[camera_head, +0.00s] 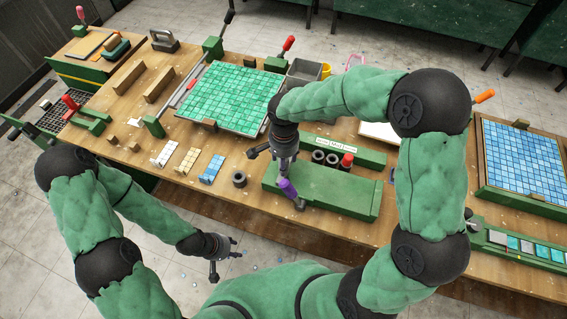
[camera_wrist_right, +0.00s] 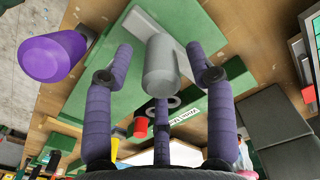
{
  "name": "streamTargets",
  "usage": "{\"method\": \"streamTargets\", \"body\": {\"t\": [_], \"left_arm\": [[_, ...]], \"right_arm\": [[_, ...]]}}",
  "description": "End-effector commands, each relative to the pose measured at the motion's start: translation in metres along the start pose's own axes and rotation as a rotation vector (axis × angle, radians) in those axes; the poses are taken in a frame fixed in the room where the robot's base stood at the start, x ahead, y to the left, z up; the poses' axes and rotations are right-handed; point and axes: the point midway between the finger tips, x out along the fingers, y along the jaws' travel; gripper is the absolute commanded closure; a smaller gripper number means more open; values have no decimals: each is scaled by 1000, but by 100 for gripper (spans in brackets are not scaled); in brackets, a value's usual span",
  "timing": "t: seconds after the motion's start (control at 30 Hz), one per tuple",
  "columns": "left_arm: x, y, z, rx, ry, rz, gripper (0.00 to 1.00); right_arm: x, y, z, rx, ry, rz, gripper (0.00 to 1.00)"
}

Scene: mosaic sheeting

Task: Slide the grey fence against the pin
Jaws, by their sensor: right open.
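A slim grey rail (camera_head: 186,92), which looks like the grey fence, lies along the left side of the green mosaic sheet (camera_head: 232,98). I cannot make out which part is the pin. My right gripper (camera_head: 287,180) is over the long green block (camera_head: 335,195) at the bench front. In the right wrist view its fingers (camera_wrist_right: 162,75) are spread open around a grey cylinder (camera_wrist_right: 160,68), apart from it. A purple handle (camera_wrist_right: 52,57) shows to the left, and a pale grey bar (camera_wrist_right: 146,22) lies behind. My left gripper (camera_head: 220,258) is open and empty, off the bench front.
Small tile strips (camera_head: 188,160) and a dark ring (camera_head: 239,180) lie left of the green block. Wooden bars (camera_head: 158,84) lie farther left. A blue mosaic panel (camera_head: 525,160) stands at the right. My right arm hides part of the bench.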

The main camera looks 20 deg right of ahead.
Motion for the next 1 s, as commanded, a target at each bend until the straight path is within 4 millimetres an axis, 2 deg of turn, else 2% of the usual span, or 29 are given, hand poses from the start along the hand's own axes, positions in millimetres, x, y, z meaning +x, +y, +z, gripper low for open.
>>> {"method": "streamTargets", "body": {"t": [0.2, 0.5, 0.7, 1.0], "left_arm": [[2, -1, 0, 0, 0, 0, 60], [2, -1, 0, 0, 0, 0, 60], [2, -1, 0, 0, 0, 0, 60], [4, -1, 0, 0, 0, 0, 60]], "right_arm": [[15, 0, 0, 0, 0, -1, 44], [16, 0, 0, 0, 0, -2, 44], [16, 0, 0, 0, 0, -2, 100], [17, 6, -2, 2, 0, -2, 100]]}}
